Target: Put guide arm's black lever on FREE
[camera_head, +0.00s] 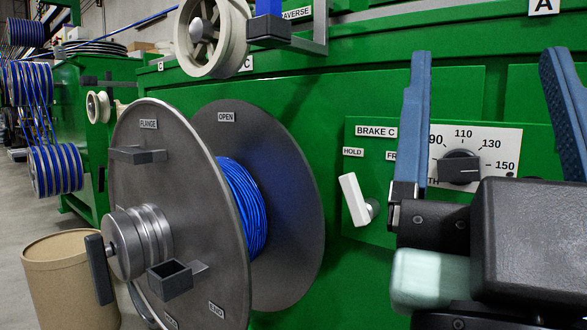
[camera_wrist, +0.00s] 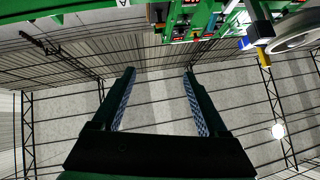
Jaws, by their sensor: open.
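My gripper (camera_head: 486,55) is in front of the brake panel at the right in the head view. Its two blue-padded fingers point up, wide apart, with nothing between them. In the wrist view my gripper (camera_wrist: 160,72) also shows open and empty, facing the ceiling. A cream guide wheel (camera_head: 232,35) sits at the top, with a blue and dark block (camera_head: 268,30) beside it, near a partly hidden TRAVERSE label. The wheel (camera_wrist: 298,34) and block (camera_wrist: 262,28) show upper right in the wrist view. I cannot make out a black guide-arm lever or its FREE mark for certain.
The BRAKE C panel (camera_head: 365,132) has a white lever (camera_head: 355,200) tilted toward HOLD, and a black dial knob (camera_head: 460,168). My finger partly covers its other label. A large reel (camera_head: 170,215) with blue cable (camera_head: 242,205) fills the left centre. A brown drum (camera_head: 65,280) stands lower left.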

